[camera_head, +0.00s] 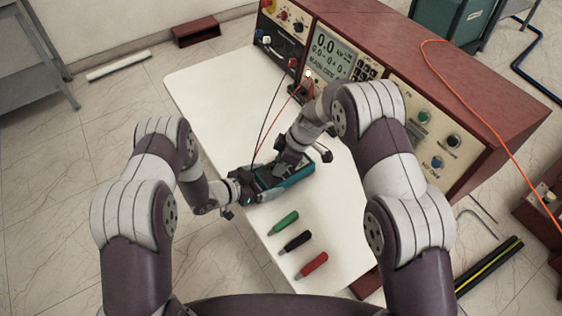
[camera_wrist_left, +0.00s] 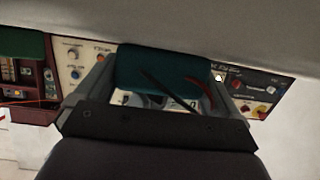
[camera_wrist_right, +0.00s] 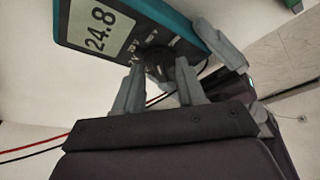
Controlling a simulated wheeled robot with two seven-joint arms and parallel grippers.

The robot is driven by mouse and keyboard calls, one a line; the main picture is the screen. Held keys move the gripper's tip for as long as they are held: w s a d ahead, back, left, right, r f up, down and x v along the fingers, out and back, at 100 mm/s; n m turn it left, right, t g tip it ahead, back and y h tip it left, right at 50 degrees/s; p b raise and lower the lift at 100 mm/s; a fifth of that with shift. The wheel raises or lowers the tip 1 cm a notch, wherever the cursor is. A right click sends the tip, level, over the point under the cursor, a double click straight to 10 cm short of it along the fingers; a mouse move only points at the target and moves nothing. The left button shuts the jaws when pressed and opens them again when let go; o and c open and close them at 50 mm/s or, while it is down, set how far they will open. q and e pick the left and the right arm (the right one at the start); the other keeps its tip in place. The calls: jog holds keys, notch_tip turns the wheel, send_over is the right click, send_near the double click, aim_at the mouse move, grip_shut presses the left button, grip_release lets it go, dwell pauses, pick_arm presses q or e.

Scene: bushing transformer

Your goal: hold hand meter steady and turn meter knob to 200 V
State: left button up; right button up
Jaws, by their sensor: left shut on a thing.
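The hand meter (camera_head: 291,184) is teal with a dark face and lies over the white table's front part. Its screen (camera_wrist_right: 100,30) reads 24.8 in the right wrist view. My left gripper (camera_head: 254,184) is shut on the meter's near left end; the left wrist view shows the teal body (camera_wrist_left: 165,68) between its fingers. The dark round meter knob (camera_wrist_right: 158,60) sits below the screen. My right gripper (camera_wrist_right: 160,78) has its fingertips on both sides of the knob; I cannot tell whether they press on it. In the head view my right gripper (camera_head: 288,160) is above the meter.
Green (camera_head: 284,222), black (camera_head: 295,241) and red (camera_head: 311,265) handled probes lie on the white table (camera_head: 205,90) in front of the meter. A red test bench (camera_head: 440,70) with panels stands behind. Black and red leads (camera_head: 283,112) run from it towards the meter.

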jog(key=shift+r, duration=0.1)
jog(key=v, duration=1.1)
jog(key=shift+d+r, duration=0.15)
jog(key=shift+r, duration=0.25)
